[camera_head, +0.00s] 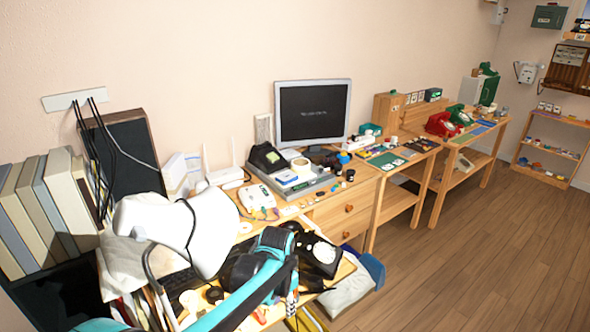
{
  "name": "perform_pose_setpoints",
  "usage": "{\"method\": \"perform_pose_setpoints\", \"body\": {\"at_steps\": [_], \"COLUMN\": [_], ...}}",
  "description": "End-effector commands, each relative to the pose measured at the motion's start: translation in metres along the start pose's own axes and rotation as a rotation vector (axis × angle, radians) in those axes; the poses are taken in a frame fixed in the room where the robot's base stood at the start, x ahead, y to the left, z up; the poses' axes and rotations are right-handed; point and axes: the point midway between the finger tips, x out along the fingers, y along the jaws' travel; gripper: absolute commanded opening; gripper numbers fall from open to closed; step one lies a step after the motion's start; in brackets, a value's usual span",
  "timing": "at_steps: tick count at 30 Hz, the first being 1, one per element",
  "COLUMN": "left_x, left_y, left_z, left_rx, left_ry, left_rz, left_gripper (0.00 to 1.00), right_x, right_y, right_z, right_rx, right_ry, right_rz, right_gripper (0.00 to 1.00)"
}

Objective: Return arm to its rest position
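My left arm, teal and black, comes in from the lower left over the near desk. The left gripper (292,270) is a dark shape near the arm's end, low over the cluttered desk; its fingers blend into dark items, so I cannot tell whether they are open or shut. A black dial phone (321,256) with a white dial lies just right of it; I cannot tell whether they touch. My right gripper is not in view. A red dial phone (441,124) and a green dial phone (459,115) stand on the far tables.
A monitor (313,112) stands at the back of the wooden desk, with a beige push-button phone (257,200) in front. Books (45,205) and a dark speaker (128,150) stand at left. A cushion (346,292) lies beside the near desk. The wooden floor (470,260) at right is clear.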

Motion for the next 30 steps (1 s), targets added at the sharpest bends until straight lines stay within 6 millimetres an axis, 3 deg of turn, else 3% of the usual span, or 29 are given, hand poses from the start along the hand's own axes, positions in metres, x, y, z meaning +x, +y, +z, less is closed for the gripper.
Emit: {"method": "perform_pose_setpoints", "body": {"at_steps": [8, 16, 24, 30], "left_x": [-0.044, -0.085, -0.089, -0.085], "left_y": [-0.006, 0.0, 0.015, 0.02], "left_z": [0.048, 0.13, 0.197, 0.216], "left_rx": [-0.167, -0.447, -0.692, -0.772], "left_ry": [0.094, 0.263, 0.43, 0.49], "left_rz": [-0.058, -0.146, -0.216, -0.237], "left_gripper": [0.37, 0.37, 0.37, 0.37], "right_x": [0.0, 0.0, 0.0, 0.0], "right_y": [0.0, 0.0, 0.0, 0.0], "right_z": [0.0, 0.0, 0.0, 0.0], "right_rx": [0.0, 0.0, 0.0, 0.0], "right_ry": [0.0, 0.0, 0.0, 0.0], "right_rz": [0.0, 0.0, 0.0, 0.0], "right_gripper": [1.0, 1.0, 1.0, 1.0]}}
